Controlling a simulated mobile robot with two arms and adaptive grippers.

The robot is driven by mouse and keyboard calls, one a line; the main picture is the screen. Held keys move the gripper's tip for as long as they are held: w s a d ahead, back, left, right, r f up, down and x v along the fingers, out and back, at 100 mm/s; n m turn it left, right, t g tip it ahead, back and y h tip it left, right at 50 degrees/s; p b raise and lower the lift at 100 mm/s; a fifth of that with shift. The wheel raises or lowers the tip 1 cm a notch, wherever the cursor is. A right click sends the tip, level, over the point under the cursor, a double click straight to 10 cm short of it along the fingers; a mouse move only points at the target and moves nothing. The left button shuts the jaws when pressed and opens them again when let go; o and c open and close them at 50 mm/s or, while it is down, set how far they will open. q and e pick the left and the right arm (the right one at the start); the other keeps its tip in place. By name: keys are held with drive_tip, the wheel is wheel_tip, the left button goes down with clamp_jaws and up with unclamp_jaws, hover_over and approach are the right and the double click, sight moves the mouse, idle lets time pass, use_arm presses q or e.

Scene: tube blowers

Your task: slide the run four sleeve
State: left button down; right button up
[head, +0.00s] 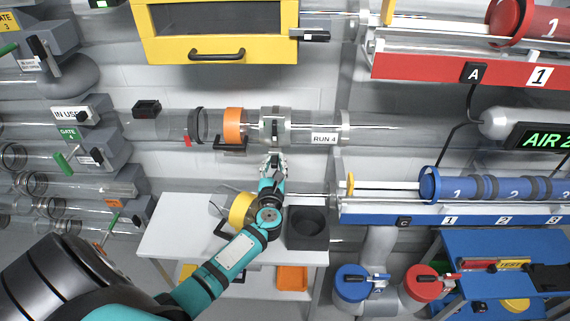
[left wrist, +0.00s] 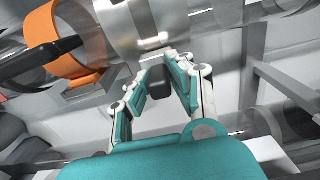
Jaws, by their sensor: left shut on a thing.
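The run four sleeve (head: 275,117) is a metallic band around the clear horizontal tube, just left of the white RUN 4 label (head: 324,139). It also shows large in the left wrist view (left wrist: 143,22). My left gripper (head: 273,163) reaches up from below, its fingers closed around a dark block-like grip (left wrist: 159,82) under the sleeve. The fingers partly hide the grip, and its join to the sleeve is not clear. An orange ring (head: 234,125) with a dark handle sits on the tube left of the sleeve. My right gripper does not show.
A yellow cabinet (head: 215,50) hangs above. A blue-railed tube rack (head: 375,218) stands right of my arm.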

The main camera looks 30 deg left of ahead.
use_arm(q)
drive_tip(key=shift+s+a, duration=0.35)
drive_tip(key=shift+a, duration=0.2)
drive_tip(key=shift+s+a, duration=0.3)
drive_tip(key=shift+a, duration=0.2)
drive_tip(key=c, duration=1.2)
unclamp_jaws()
drive_tip(key=shift+s+a, duration=0.15)
drive_tip(key=shift+a, duration=0.05)
drive_tip(key=shift+d, duration=0.1)
drive_tip(key=v, duration=1.2)
drive_tip(key=shift+f, duration=0.1)
